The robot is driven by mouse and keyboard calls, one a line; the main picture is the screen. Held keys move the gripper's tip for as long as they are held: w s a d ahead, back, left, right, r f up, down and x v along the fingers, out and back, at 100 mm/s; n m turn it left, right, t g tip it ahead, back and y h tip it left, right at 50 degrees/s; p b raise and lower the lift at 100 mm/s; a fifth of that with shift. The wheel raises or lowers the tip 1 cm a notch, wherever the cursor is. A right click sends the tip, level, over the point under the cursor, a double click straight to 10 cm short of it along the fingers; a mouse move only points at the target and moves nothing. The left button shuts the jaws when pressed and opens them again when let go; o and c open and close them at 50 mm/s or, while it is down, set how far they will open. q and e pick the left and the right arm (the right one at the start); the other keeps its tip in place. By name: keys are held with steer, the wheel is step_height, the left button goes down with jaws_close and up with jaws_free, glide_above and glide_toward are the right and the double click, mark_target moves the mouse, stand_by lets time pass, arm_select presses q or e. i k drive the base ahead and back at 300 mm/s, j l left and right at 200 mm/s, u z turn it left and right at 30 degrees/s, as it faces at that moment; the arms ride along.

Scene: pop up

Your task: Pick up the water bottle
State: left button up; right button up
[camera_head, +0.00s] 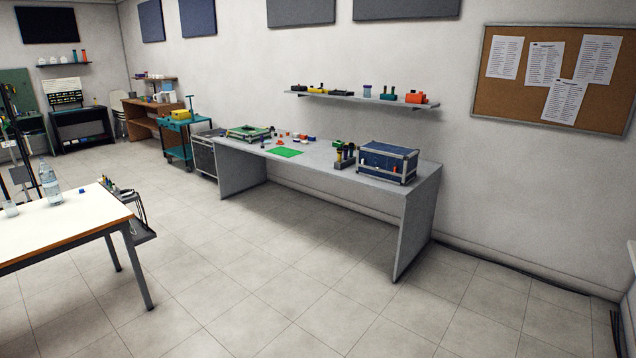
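A clear water bottle (50,185) stands upright on a white-topped table (75,222) at the left of the head view. Neither of my grippers shows in this view, so nothing is seen near the bottle.
A tray of tools (128,200) hangs at the white table's right end. A long grey workbench (330,170) with a blue case (387,163) stands along the wall. A teal cart (178,135) is further back. The tiled floor (250,270) between them is clear.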

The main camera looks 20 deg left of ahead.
mark_target(46, 174)
steer(key=i+j+u, duration=0.2)
steer(key=i+u, duration=0.65)
steer(key=i, duration=0.15)
steer(key=i+l+u, duration=0.1)
steer(key=i+u, duration=0.3)
steer(key=i+l+u, duration=0.4)
steer(key=i, duration=0.15)
steer(key=i+j+u, duration=0.25)
steer(key=i, duration=0.85)
steer(key=i+u, duration=0.3)
steer(key=i, duration=0.75)
steer(key=i+z, duration=0.2)
steer(key=i, duration=0.5)
steer(key=i+j+z, duration=0.25)
steer(key=i, duration=0.5)
